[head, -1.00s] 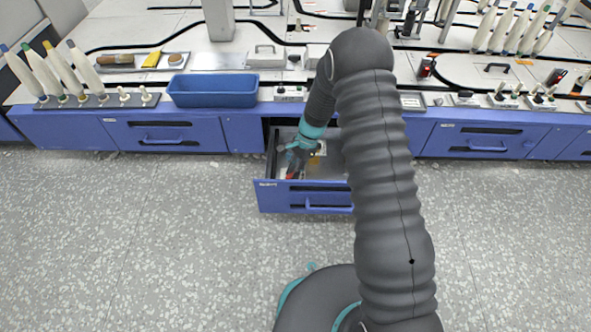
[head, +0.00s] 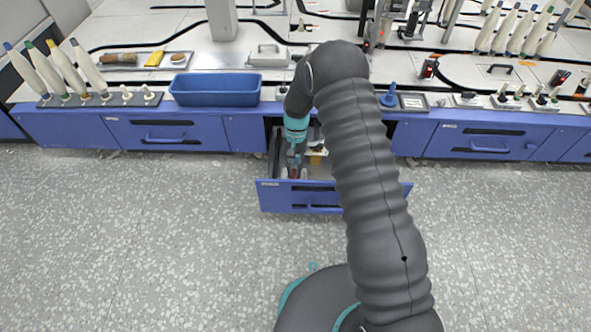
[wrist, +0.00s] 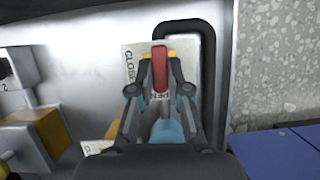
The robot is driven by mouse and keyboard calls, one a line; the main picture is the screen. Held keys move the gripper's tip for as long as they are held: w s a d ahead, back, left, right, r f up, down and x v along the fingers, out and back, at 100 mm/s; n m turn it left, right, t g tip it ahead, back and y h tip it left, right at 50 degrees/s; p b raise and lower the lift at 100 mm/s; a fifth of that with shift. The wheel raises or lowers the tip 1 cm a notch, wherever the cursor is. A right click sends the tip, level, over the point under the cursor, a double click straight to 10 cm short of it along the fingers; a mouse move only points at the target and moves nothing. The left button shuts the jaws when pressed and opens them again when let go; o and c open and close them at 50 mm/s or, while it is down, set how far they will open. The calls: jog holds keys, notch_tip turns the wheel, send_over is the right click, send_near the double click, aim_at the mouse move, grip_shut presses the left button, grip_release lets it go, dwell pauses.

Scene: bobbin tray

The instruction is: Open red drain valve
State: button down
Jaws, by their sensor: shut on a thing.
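The red drain valve handle (wrist: 160,68) shows in the wrist view, standing over a pale plate (wrist: 131,60) with the partly covered words "CLOSE" and "OPEN". A blue-grey round part (wrist: 167,132) lies below the handle. My gripper (wrist: 160,88) is shut on the red handle, one finger on each side. In the head view my gripper (head: 294,168) reaches down into the open drawer (head: 275,196), with a small bit of red at its tip. The fingers and palm hide part of the valve and plate.
A black bent tube or rim (wrist: 207,45) runs close beside the plate. A brass-coloured block (wrist: 40,128) lies to the left in the drawer. The drawer walls surround my gripper. A blue bin (head: 215,90) stands on the bench above left. The floor in front is clear.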

jog(key=shift+n, duration=0.4)
jog(key=c, duration=1.1)
grip_release()
jog(key=shift+a, duration=0.1)
jog(key=shift+w+r, duration=0.1)
jog(key=v, duration=1.1)
jog(key=shift+w+a+r, duration=0.1)
jog(key=shift+r, duration=0.3)
